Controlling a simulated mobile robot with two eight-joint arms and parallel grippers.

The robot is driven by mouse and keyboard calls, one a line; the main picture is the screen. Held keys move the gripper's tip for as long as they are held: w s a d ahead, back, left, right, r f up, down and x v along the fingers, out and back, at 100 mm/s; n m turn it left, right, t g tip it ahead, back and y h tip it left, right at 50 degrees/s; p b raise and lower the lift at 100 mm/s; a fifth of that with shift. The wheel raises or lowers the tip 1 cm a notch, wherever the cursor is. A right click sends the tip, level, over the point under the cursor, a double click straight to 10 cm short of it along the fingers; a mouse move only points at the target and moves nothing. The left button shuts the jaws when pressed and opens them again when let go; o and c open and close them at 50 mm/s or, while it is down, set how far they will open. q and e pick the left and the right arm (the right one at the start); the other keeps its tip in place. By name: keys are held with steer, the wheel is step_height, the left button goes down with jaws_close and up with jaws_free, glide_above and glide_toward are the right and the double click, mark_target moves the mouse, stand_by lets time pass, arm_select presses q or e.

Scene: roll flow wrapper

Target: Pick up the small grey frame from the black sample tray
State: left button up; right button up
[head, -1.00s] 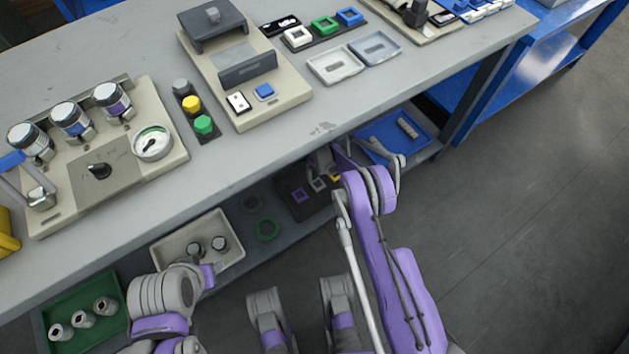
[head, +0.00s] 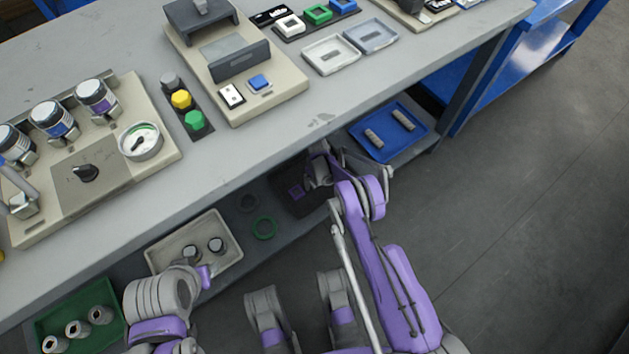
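The black sample tray (head: 296,208) lies on the lower shelf, under the front edge of the bench. A small purple frame (head: 297,191) shows in it. My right gripper (head: 318,168) is over the tray's right part, and my arm covers that side. The small grey frame is not visible now; whether it is in the gripper or behind it cannot be seen. The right fingers are too small and hidden to read. My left gripper (head: 206,277) is by the beige tray at the lower left, and its fingers cannot be made out.
On the lower shelf are a blue tray (head: 368,151) with two grey rolls, a green ring (head: 264,228), a beige tray (head: 172,262) with dark-topped pieces and a green tray (head: 46,322) with rolls. The grey bench top (head: 235,150) overhangs. Open floor lies to the right.

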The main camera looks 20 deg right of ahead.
steer(key=c, duration=1.4)
